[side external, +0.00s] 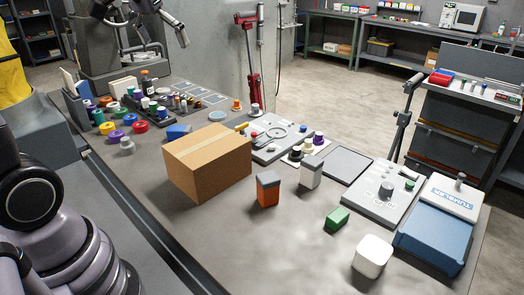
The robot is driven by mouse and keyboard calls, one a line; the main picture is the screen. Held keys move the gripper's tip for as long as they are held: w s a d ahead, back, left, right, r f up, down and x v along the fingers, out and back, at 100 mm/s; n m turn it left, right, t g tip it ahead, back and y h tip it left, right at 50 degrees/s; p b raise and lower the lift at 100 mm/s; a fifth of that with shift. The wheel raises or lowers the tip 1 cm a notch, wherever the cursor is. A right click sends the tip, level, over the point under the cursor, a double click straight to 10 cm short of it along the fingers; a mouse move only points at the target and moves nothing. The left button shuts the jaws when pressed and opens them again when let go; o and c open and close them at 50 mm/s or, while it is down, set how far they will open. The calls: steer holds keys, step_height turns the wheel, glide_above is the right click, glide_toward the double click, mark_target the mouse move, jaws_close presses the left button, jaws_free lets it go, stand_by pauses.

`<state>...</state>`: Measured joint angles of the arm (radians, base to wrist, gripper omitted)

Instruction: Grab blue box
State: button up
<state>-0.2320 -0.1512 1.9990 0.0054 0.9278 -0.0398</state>
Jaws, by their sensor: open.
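A small blue box (178,131) lies on the grey work table, just behind the left part of a cardboard box (208,158). The cardboard box stands close in front of it and may hide part of it. My gripper (182,38) shows at the top left, dark and small, with its jaws open and empty. It is high above the table, beyond the blue box and well apart from it.
Colored jars and lids (118,136) crowd the table's left end. An orange container (268,189), a grey-white container (310,171), a green block (337,218) and a white block (372,256) stand right of the carton. A blue tumbler machine (440,225) fills the right corner. The front middle is clear.

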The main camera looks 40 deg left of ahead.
steer(key=w+a+f+n+g, duration=0.1)
steer(key=w+a+f, duration=0.2)
steer(key=w+a, duration=0.25)
steer(key=w+a+f+n, duration=0.1)
steer(key=w+a+f, duration=0.2)
steer(key=w+a, duration=0.25)
steer(key=n+g, duration=0.2)
steer(key=n, duration=0.2)
glide_above(178, 128)
steer(key=d, duration=0.1)
step_height(178, 128, down, 19)
steer(key=f, duration=0.5)
steer(key=a+f, duration=0.1)
steer(key=f, duration=0.2)
steer(key=shift+f, duration=0.35)
steer(key=shift+w+f, duration=0.1)
steer(key=shift+f, duration=2.8)
steer(key=c, duration=0.9)
steer(key=shift+o, duration=0.2)
steer(key=shift+r, duration=0.1)
